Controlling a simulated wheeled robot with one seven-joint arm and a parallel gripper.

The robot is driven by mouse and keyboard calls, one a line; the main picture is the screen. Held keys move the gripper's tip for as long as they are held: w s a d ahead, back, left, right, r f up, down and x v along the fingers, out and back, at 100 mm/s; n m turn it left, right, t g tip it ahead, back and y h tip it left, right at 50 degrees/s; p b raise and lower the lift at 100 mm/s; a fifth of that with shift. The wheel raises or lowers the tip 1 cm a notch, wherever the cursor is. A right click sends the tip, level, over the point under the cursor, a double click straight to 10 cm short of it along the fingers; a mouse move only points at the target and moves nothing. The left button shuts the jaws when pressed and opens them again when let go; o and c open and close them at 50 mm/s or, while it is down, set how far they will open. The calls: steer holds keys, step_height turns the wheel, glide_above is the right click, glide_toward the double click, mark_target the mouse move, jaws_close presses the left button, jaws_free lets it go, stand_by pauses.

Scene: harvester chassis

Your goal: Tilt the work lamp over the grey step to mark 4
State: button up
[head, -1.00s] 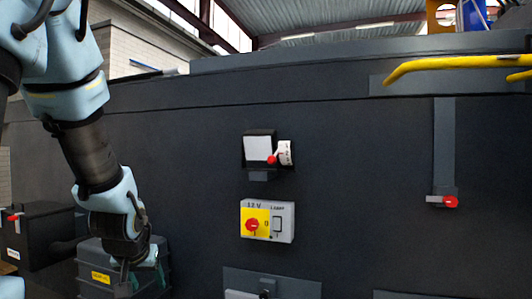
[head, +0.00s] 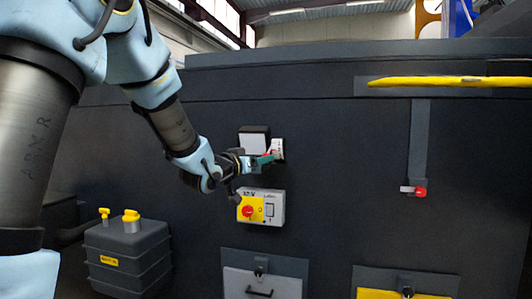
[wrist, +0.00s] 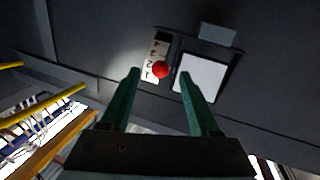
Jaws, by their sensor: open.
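The work lamp (head: 254,140) is a white square face in a dark housing on the dark chassis wall, above the grey step (head: 262,282). Its face also shows in the wrist view (wrist: 200,78). Beside it is a white scale plate (wrist: 153,65) with numerals, and a red knob (wrist: 160,70) lies over it. Which mark the knob is at cannot be told. My gripper (head: 266,159) is at the lamp's right side in the head view. In the wrist view my gripper (wrist: 161,73) is open, with the knob between its two green fingertips; contact cannot be told.
A switch box (head: 262,207) with a red knob on yellow sits just below the lamp. A yellow step (head: 405,292) is at lower right, a red-tipped lever (head: 419,191) and yellow rail (head: 445,81) at right. A dark tank (head: 128,252) stands at lower left.

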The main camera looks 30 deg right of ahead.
steer(key=shift+p+x, duration=0.75)
steer(key=shift+x, duration=1.65)
jaws_close()
